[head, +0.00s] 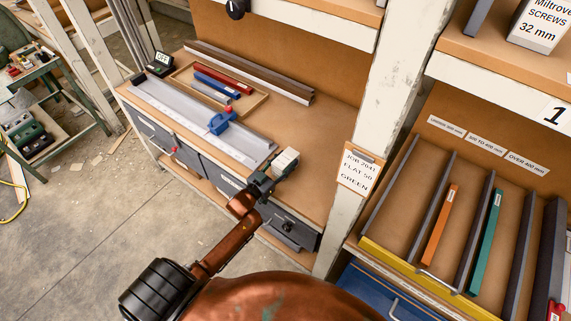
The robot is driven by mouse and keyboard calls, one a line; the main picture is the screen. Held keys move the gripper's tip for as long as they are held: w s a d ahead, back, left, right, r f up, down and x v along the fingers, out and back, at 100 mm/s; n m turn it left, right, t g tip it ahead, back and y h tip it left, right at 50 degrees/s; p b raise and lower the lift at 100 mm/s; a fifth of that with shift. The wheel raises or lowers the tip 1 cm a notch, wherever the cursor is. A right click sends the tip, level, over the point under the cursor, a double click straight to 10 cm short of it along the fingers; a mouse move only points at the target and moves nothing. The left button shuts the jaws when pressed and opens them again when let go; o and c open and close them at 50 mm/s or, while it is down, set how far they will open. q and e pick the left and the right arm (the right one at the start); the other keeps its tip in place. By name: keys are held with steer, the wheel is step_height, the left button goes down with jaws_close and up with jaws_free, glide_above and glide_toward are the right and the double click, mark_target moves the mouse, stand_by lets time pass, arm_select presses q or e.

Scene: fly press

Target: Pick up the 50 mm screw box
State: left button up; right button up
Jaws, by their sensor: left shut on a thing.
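My left gripper (272,177) is at the right front part of the workbench top. It is shut on a small whitish box (286,161). Any lettering on this box is too small to read, so I cannot tell its size mark. I cannot tell whether the box touches the bench or is held just above it. Another white box (540,27), lettered "Miltrove SCREWS 32 mm", stands on the upper right shelf. My right gripper is not in view.
The workbench (322,130) carries a long grey rail with a blue clamp (221,123) and a wooden tray (262,97) of coloured bars. A white post (384,95) with a job card (359,170) stands to the right. Beyond it is a divided rack (411,263).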

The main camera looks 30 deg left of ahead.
arm_select(q)
steer(key=c, duration=0.5)
steer(key=shift+r, duration=0.1)
